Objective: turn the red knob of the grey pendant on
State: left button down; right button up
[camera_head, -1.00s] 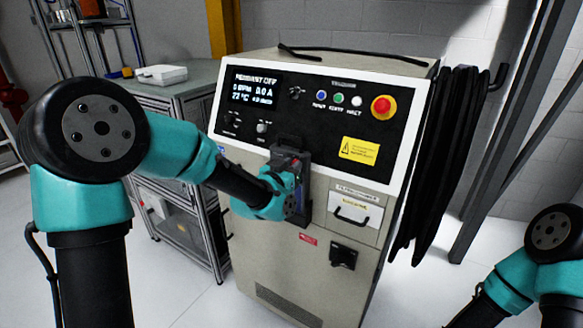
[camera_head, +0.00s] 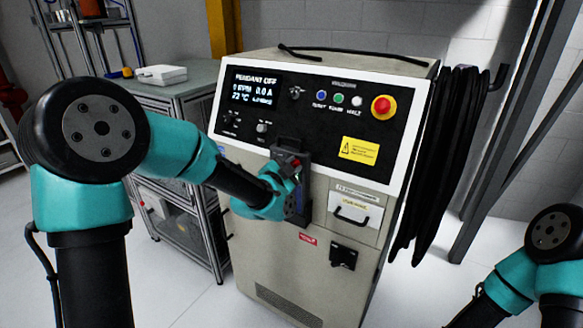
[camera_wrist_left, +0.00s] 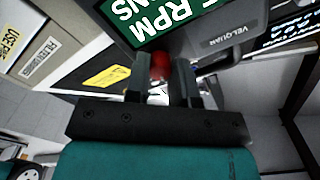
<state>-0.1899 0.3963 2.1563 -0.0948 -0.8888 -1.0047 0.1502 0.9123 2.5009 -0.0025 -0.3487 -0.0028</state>
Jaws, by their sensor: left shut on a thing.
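The grey pendant (camera_head: 304,205) hangs on the front of the beige cabinet, partly hidden by my left wrist. In the left wrist view its dark grey face (camera_wrist_left: 222,35) carries a green screen with white lettering. The red knob (camera_wrist_left: 160,66) shows between my left gripper's two fingers (camera_wrist_left: 161,76), which are shut on it. In the head view a small red spot of the knob (camera_head: 296,162) shows beside the gripper (camera_head: 292,168). The cabinet display (camera_head: 253,87) reads "PENDANT OFF". My right arm is at the lower right; its gripper is out of view.
The cabinet (camera_head: 275,265) has a panel with a large red button (camera_head: 384,108) and a yellow label (camera_head: 359,150). Black cables (camera_head: 450,150) hang on its right side. A metal cart (camera_head: 175,200) stands to the left. Clear floor lies at the lower right.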

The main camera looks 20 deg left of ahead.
pick_arm(q)
jog(key=shift+m, duration=1.9)
jog(key=c, duration=1)
grip_release()
jog(key=shift+o, duration=0.2)
